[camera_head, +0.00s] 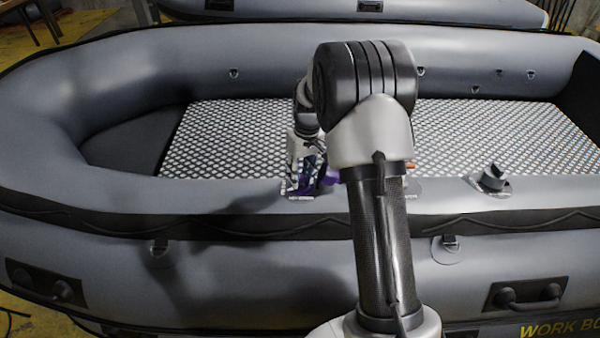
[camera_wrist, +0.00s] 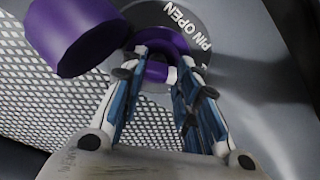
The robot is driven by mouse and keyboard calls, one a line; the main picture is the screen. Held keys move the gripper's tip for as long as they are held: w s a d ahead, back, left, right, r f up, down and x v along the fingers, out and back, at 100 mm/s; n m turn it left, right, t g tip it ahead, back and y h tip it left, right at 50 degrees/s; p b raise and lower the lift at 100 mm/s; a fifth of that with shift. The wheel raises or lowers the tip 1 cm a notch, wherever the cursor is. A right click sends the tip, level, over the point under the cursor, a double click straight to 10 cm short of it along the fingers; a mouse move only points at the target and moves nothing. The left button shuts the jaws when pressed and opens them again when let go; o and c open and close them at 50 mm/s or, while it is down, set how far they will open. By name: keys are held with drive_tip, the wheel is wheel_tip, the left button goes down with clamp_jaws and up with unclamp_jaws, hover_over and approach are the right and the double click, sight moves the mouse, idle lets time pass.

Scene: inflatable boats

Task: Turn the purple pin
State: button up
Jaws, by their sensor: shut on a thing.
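The purple pin (camera_wrist: 153,71) is in the wrist view, set in a round grey plate (camera_wrist: 188,22) lettered "PIN OPEN". My gripper (camera_wrist: 162,62) has its two blue-padded fingers on either side of the pin, shut on it. A purple cap (camera_wrist: 75,36) hangs to the left of the pin, apart from the fingers. In the head view my gripper (camera_head: 305,172) is at the near tube of the grey boat (camera_head: 250,195), with purple (camera_head: 326,178) showing beside it. My arm hides part of this spot, and the pin's lower part is hidden between the fingers.
A second dark valve fitting (camera_head: 491,178) sits on the same tube to the right. The boat's floor is a patterned mesh panel (camera_head: 240,135). Another inflatable boat (camera_head: 450,12) stands behind. Handles (camera_head: 525,295) are fixed low on the near side.

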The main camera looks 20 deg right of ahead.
drive_tip(key=n+y, duration=0.1)
drive_tip(key=n, duration=0.5)
drive_tip(key=shift+d, duration=0.2)
drive_tip(key=n+g, duration=0.1)
drive_tip(key=n, duration=0.5)
drive_tip(key=shift+d+y, duration=0.15)
drive_tip(key=shift+y, duration=0.25)
drive_tip(key=o, duration=1.1)
drive_tip(key=shift+c, duration=0.2)
drive_tip(key=shift+r, duration=0.1)
drive_tip(key=v, duration=1.2)
drive_tip(key=shift+w, duration=0.2)
